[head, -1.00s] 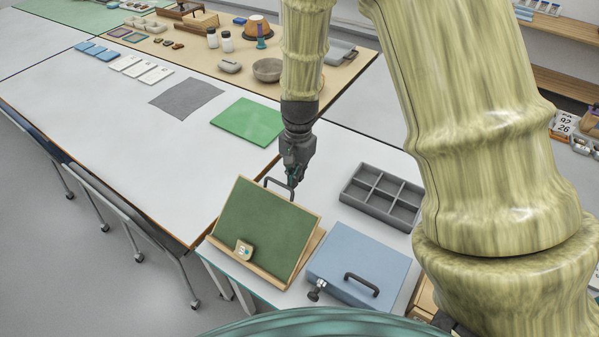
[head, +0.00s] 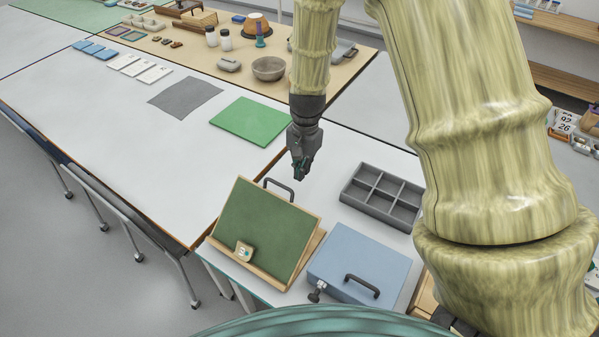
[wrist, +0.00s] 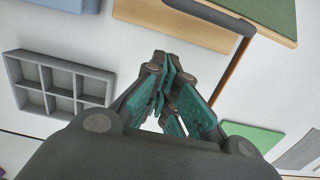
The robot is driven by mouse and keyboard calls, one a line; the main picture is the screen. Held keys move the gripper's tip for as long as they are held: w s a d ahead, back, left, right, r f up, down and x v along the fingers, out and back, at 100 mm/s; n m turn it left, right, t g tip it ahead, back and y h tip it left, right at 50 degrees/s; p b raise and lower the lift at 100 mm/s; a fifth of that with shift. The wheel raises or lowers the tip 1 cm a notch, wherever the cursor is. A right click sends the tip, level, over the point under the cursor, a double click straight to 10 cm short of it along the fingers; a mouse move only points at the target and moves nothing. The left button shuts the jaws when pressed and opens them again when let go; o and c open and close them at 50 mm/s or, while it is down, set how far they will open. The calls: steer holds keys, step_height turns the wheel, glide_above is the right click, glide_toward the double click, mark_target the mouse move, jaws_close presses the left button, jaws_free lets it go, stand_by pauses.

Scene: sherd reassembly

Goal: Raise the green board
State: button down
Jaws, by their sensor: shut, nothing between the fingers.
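The green board (head: 265,229) is a wood-edged panel leaning tilted on a wooden base with a front ledge (head: 251,262). A dark handle (head: 279,187) stands at its top back edge. A small tan block with a marked face (head: 244,251) sits at the board's lower front. My gripper (head: 300,176) is shut and empty, above the white table just behind and right of the handle, apart from it. In the wrist view my gripper (wrist: 170,95) shows teal finger pads together, with the handle (wrist: 222,20) and a corner of the board (wrist: 268,12) beyond, at upper right.
A blue case (head: 358,262) with a black handle stands right of the board. A grey compartment tray (head: 382,197) lies behind it.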

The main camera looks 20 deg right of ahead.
step_height(320, 180, up, 10)
steer(key=b, duration=0.1)
steer(key=shift+s+f+b, duration=0.25)
steer(key=shift+b, duration=0.15)
